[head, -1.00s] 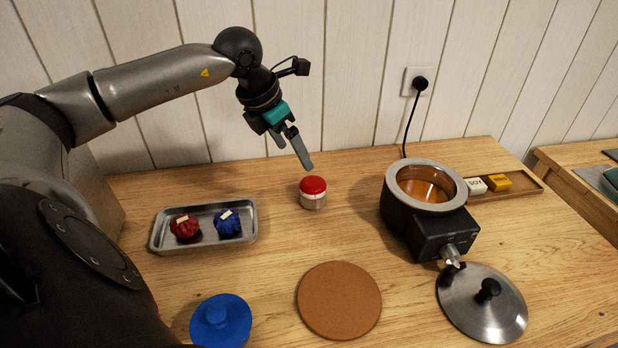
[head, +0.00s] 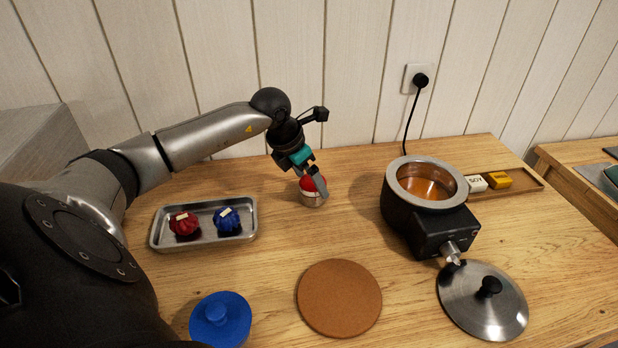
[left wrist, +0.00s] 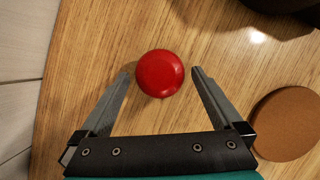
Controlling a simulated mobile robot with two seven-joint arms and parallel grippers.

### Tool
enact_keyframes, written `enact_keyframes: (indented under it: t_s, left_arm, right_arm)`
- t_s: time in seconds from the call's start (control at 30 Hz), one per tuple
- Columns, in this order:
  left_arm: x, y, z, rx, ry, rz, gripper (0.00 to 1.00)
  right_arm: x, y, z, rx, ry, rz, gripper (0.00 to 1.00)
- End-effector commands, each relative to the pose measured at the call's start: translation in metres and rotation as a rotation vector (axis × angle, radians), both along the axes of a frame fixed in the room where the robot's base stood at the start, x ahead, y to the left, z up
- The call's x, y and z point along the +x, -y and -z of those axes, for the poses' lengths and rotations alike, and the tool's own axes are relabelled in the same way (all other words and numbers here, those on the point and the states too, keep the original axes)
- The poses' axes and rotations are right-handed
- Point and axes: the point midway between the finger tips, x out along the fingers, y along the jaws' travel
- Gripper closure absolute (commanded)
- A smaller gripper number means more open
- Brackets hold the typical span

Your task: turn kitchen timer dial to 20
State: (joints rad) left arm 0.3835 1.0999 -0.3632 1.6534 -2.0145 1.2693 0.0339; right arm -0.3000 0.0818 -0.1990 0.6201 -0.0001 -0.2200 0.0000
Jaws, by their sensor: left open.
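The kitchen timer (head: 312,198) stands upright on the wooden table, with a red dial (head: 307,183) on a pale base. In the head view, my left gripper (head: 313,184) is down at the timer, and a finger hides part of it. In the left wrist view, the red dial (left wrist: 160,73) lies between and slightly beyond the fingertips of my open left gripper (left wrist: 161,72), with a gap on both sides. No dial marks are readable. My right gripper is not in view.
A metal tray (head: 158,238) with a red and a blue bundle is left of the timer. A black pot heater (head: 405,220) stands right, its lid (head: 480,310) in front. A cork mat (head: 340,298) and blue lidded item (head: 220,320) lie nearer. A corded wall socket (head: 410,76) is behind.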

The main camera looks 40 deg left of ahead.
Motion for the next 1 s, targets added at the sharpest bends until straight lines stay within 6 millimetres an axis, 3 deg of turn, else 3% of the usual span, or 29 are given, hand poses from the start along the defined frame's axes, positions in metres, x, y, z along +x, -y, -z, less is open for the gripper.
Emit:
enact_keyframes:
  t_s: [0.1, 0.8, 1.0]
  left_arm:
    - [0.0000, 0.0000, -0.0002, 0.000, 0.000, 0.000, 0.01]
    - [-0.0002, -0.0001, -0.0003, 0.000, 0.000, -0.001, 0.80]
    - [-0.0002, -0.0006, -0.0002, 0.001, 0.000, 0.012, 0.80]
  right_arm:
    - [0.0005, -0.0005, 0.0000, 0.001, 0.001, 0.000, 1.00]
    - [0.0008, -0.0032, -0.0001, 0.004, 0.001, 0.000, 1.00]
    - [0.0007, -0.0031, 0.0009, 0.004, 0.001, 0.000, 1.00]
